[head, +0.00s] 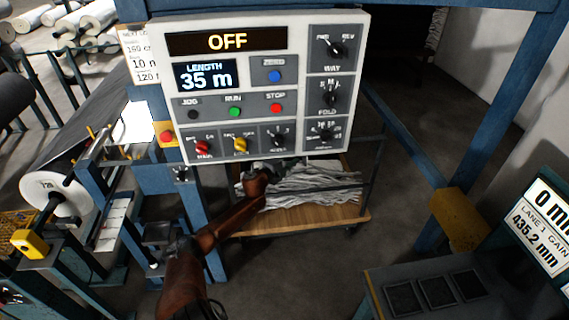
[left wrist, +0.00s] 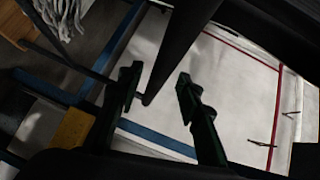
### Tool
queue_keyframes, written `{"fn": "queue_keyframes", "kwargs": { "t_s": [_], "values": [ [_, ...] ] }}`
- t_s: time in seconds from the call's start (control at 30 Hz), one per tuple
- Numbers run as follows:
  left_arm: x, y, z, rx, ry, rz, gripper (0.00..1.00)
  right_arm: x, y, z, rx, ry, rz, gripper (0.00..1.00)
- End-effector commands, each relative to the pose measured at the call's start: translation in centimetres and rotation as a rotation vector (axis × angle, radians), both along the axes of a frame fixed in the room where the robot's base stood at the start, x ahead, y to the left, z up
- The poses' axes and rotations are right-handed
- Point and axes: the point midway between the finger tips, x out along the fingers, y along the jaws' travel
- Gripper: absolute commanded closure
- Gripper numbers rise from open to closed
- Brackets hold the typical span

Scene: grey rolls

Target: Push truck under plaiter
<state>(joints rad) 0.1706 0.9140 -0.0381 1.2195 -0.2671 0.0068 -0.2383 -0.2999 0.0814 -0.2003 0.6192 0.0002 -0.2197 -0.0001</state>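The truck (head: 300,218) is a low wooden platform on wheels with dark rails, standing below the control panel. Pale grey folded cloth (head: 310,188) lies on it. My left arm reaches over its left side, and my left gripper (head: 283,165) is partly hidden under the panel's lower edge. In the left wrist view my left gripper (left wrist: 158,91) has its fingers apart. A dark bar (left wrist: 180,50) runs between them in the picture, with gaps showing; I cannot tell its depth. A corner of cloth (left wrist: 65,15) shows at top left. My right gripper is out of view.
The control panel (head: 258,90) reads OFF and 35 m. A blue frame (head: 490,110) with a yellow block (head: 459,219) stands at right, near a dark console (head: 440,290). A machine with a white roll (head: 55,195) is at left. Grey floor is open in front of the truck.

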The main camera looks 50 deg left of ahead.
Motion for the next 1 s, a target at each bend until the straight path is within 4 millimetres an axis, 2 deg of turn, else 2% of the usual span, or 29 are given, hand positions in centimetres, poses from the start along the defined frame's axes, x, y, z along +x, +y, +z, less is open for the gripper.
{"fn": "queue_keyframes", "kwargs": {
  "t_s": [0.03, 0.2, 0.43, 0.6, 1.0],
  "values": [
    [-1.1, -0.1, -0.1, 0.001, 0.003, 0.000, 0.67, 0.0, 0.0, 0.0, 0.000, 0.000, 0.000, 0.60],
    [-4.2, -0.8, 0.4, 0.001, 0.002, 0.001, 0.67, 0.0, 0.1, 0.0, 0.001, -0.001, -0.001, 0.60],
    [-7.4, -1.4, 0.9, 0.000, 0.001, 0.002, 0.67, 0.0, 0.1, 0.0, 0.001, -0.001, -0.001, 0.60],
    [-8.4, -1.6, 1.2, 0.000, 0.000, 0.002, 0.67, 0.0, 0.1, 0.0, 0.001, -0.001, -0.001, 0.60],
    [-8.5, -1.7, 1.3, 0.000, -0.001, 0.002, 0.67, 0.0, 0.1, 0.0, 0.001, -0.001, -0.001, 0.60]
  ]
}}
